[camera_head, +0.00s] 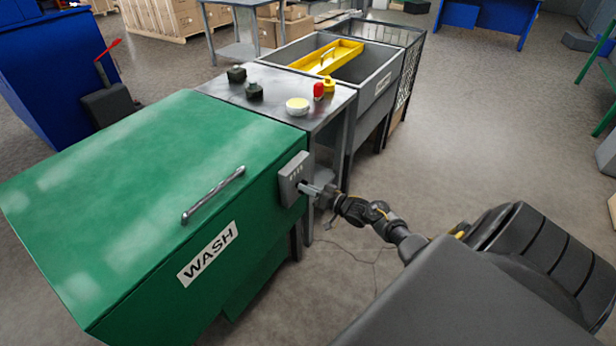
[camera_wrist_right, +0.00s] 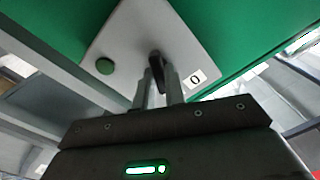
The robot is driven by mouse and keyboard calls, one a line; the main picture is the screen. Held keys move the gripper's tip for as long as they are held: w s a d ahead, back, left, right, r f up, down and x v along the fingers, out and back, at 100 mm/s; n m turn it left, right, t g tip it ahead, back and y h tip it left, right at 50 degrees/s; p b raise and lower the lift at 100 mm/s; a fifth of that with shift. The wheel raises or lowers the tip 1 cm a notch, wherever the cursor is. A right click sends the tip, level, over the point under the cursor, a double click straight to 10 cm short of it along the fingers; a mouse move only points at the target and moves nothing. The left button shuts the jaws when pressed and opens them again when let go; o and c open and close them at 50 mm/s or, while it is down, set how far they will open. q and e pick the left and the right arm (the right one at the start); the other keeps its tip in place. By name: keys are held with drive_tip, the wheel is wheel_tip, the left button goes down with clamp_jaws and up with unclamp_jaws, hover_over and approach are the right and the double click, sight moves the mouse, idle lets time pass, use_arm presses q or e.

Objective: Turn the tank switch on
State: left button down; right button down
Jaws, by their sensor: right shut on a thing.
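The green wash tank (camera_head: 130,190) stands at the left with its lid down and a "WASH" label on its front. A grey switch box (camera_head: 293,178) is fixed at the tank's right front corner. In the right wrist view the box's plate (camera_wrist_right: 140,40) shows a black switch lever (camera_wrist_right: 157,70), a round green mark (camera_wrist_right: 104,66) and a "0" label (camera_wrist_right: 195,78). My right gripper (camera_head: 308,190) is at the box; its fingers (camera_wrist_right: 160,88) are shut on the lever, which lies between their tips. My left gripper is not in view.
A metal table (camera_head: 250,98) with dark jars, a white round dish, a red item and a yellow item stands beside the tank. Behind it is a grey basin (camera_head: 378,82) with a yellow tray. The floor at the right (camera_head: 480,130) is clear.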

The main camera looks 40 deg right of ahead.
drive_tip(key=shift+d, duration=0.1)
drive_tip(key=c, duration=1.5)
unclamp_jaws()
drive_tip(key=shift+o, duration=0.2)
drive_tip(key=v, duration=1)
drive_tip(key=shift+s, duration=0.4)
